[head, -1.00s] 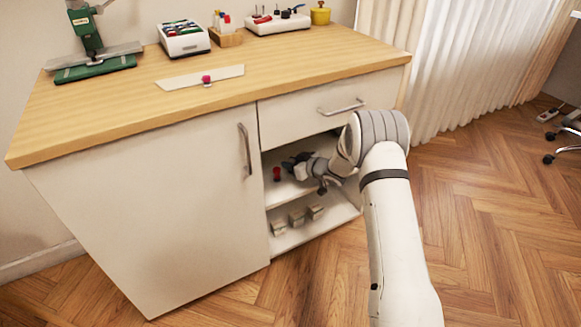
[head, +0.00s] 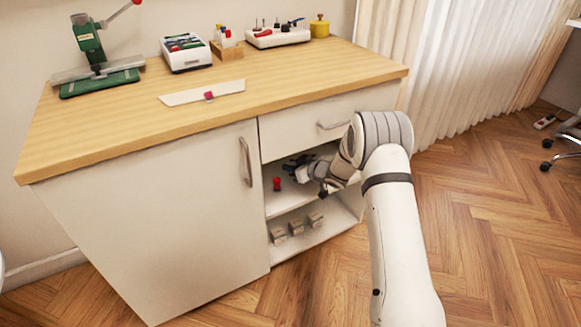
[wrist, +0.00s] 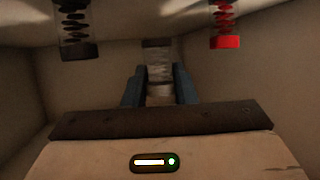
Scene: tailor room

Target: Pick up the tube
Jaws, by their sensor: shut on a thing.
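My gripper (wrist: 158,84) is inside the open upper shelf compartment of the cabinet. In the wrist view its two dark fingers are closed around a clear tube (wrist: 158,62) with a greyish end. In the head view my gripper (head: 297,163) is small and dark, and the held tube cannot be made out. The red-ended tube shows just left of it (head: 277,184).
The compartment walls (wrist: 285,75) and shelf are close around my gripper. Several small boxes (head: 297,228) sit on the lower shelf. A drawer with a handle (head: 340,124) is above, and a closed door (head: 190,215) is to the left. The wooden top (head: 130,130) holds tools and trays.

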